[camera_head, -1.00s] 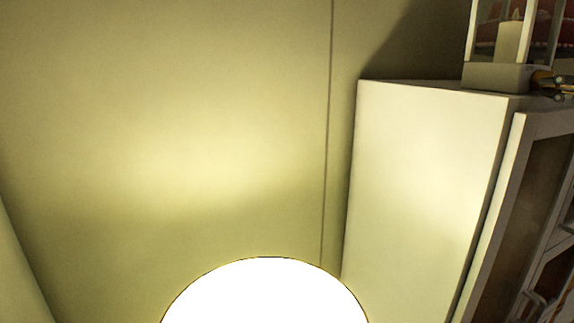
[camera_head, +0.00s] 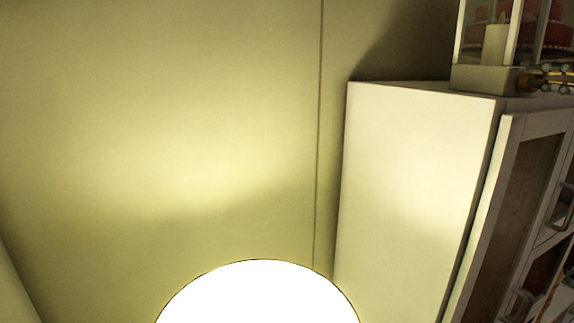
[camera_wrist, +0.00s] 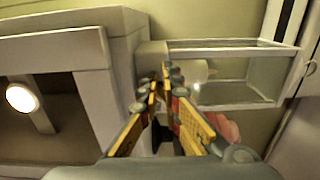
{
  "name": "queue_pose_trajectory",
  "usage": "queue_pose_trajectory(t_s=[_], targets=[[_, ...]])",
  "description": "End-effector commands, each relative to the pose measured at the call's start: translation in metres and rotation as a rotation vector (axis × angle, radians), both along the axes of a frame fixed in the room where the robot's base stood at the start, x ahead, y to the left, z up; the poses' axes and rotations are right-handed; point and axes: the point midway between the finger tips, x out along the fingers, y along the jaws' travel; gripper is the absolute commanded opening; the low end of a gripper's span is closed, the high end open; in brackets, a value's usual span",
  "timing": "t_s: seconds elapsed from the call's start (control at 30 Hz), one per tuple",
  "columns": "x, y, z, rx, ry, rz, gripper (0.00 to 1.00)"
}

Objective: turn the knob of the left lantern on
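A lantern (camera_head: 486,78) with a pale square base and glass sides stands on top of a white cabinet, at the upper right of the head view. A pale candle (camera_head: 495,44) is inside it. In the wrist view the lantern (camera_wrist: 152,55) lies sideways, with its base just beyond my fingertips. My gripper (camera_wrist: 163,78) has yellow fingers that come close together at the tips, right at the base. In the head view my gripper (camera_head: 545,78) is at the base's right side. The knob is not clearly seen; the fingertips cover that spot. I cannot tell whether they grip it.
The white cabinet (camera_head: 415,180) has framed doors on its right side. A bright round lamp (camera_head: 260,295) glows at the bottom of the head view. A plain wall (camera_head: 150,90) fills the left. Reddish shapes (camera_head: 545,25) show behind the lantern's glass.

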Motion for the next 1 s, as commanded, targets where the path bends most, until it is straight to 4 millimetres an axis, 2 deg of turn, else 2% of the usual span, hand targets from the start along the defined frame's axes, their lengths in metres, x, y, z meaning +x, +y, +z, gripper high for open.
queue_pose_trajectory(t_s=[0.57,1.0], targets=[[-0.005,0.008,0.005,-0.002,-0.003,0.001,0.0],[-0.046,-0.012,0.004,-0.001,-0.001,-0.004,0.0]])
